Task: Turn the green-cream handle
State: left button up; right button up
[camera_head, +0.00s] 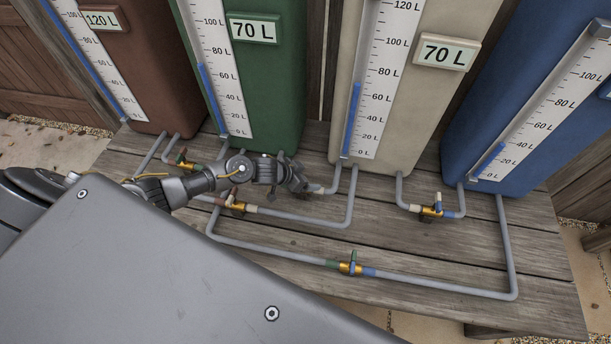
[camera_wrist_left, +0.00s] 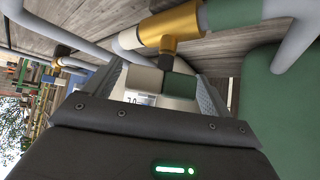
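The green-cream handle (camera_wrist_left: 163,82) shows in the left wrist view as a block with a cream half on the left and a green half on the right. It hangs by a dark stem from a brass valve (camera_wrist_left: 170,30) with cream and green pipe ends. My left gripper (camera_wrist_left: 162,88) has one finger against each side of the handle, with no clear gap. In the head view my left gripper (camera_head: 300,182) is low over the bench in front of the green tank (camera_head: 255,100) and cream tank (camera_head: 420,120), and hides this valve and handle. My right gripper is not in view.
Other valves sit close by: brown-cream (camera_head: 237,206), brown-green (camera_head: 184,163), green-blue (camera_head: 350,268) and cream-blue (camera_head: 430,211). Grey pipes (camera_head: 300,217) run low over the wooden bench (camera_head: 430,255). A brown tank (camera_head: 160,70) and a blue tank (camera_head: 530,90) stand at the sides.

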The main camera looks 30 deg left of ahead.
pick_arm(q)
jog(key=c, duration=0.9)
jog(key=shift+c, duration=0.2)
